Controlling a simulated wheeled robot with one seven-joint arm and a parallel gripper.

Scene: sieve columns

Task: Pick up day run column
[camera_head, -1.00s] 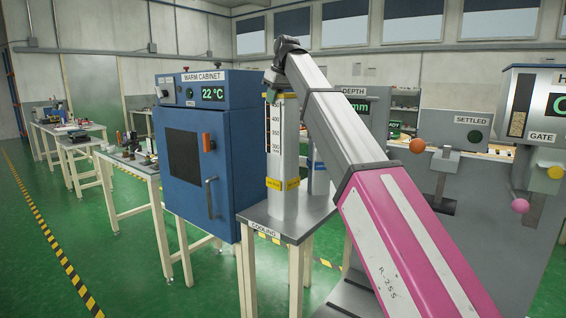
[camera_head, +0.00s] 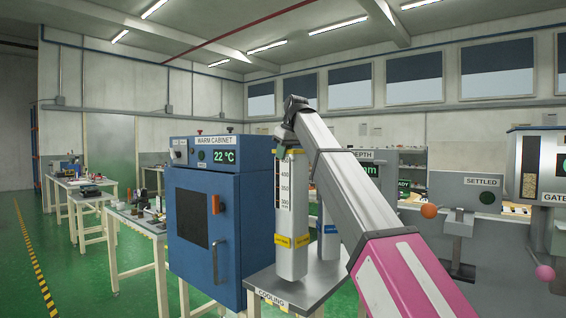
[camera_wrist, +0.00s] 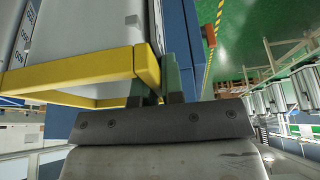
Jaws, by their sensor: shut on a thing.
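A tall pale column (camera_head: 285,220) with a printed scale, a yellow rim and a yellow label band stands upright above the cooling stand (camera_head: 265,281). The label's words are too small to read. My gripper (camera_head: 283,150) is at the column's top, shut on its yellow rim. In the wrist view, the green fingers of my gripper (camera_wrist: 157,80) close on the wall of the yellow rim (camera_wrist: 90,72). I cannot tell whether the column's foot touches the stand. A second column with a blue label (camera_head: 330,230) stands just behind it, partly hidden by the first column and my arm.
The blue warm cabinet (camera_head: 225,235), reading 22 °C, stands close on the left. The depth display (camera_head: 365,171) and the settled station (camera_head: 480,190) are on the right. Work tables (camera_head: 100,195) line the far left. Green floor between is clear.

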